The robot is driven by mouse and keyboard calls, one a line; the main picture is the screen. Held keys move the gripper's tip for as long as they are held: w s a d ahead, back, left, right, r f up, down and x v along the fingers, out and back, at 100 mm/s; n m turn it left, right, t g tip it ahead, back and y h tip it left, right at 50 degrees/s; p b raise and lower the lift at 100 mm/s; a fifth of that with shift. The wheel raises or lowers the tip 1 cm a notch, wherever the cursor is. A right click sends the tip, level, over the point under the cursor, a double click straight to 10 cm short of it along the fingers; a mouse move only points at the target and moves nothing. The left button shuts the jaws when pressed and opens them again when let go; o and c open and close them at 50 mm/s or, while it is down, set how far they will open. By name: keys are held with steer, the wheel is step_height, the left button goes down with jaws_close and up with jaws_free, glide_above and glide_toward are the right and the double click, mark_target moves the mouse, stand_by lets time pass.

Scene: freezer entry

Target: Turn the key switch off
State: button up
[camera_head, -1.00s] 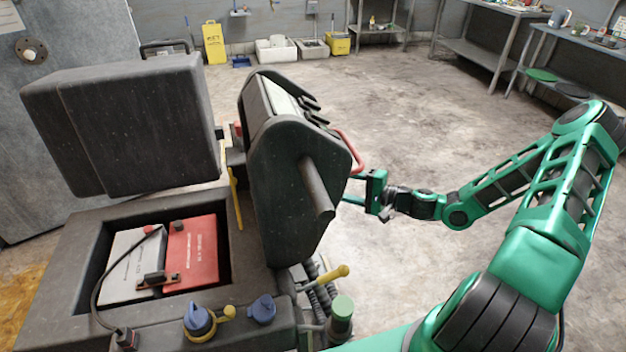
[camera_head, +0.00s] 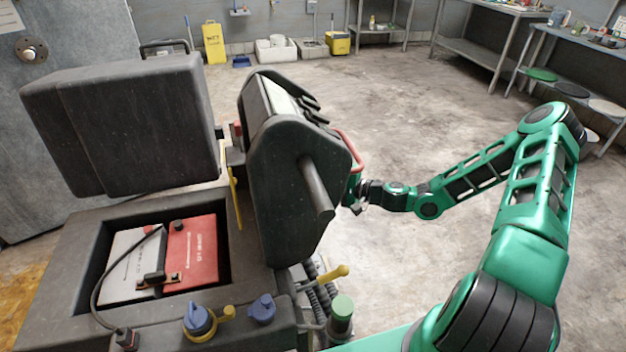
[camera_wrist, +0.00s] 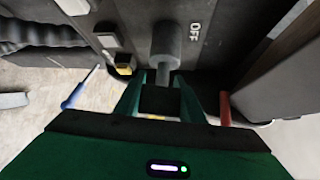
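The key switch (camera_wrist: 165,42) shows in the wrist view as a grey cylindrical knob with a narrower stem on a dark panel. A white "OFF" label (camera_wrist: 195,33) is just right of it. My gripper (camera_wrist: 161,78) has its two green fingers apart, one on each side of the stem's lower end. Small gaps seem to show beside the stem, and I cannot tell whether either finger touches it. In the head view my gripper is mostly hidden behind the machine's dark console (camera_head: 290,190), and the key switch is hidden there.
A red handle (camera_head: 350,148) curves out beside the console, close to my gripper. A yellow-tipped lever (camera_head: 335,273) and the open battery bay with a red battery (camera_head: 197,252) are nearer. In the wrist view, a blue-handled tool (camera_wrist: 77,92) lies left. Open floor is right.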

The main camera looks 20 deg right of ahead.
steer(key=shift+c, duration=1)
steer(key=shift+r+n+t+y, duration=0.2)
steer(key=shift+n+t+y, duration=0.4)
steer(key=shift+n, duration=0.3)
steer(key=o, duration=1.1)
steer(key=shift+c, duration=0.2)
steer(key=v, duration=1)
steer(key=shift+s+d, duration=0.2)
steer(key=shift+d, duration=0.1)
steer(key=shift+s, duration=0.1)
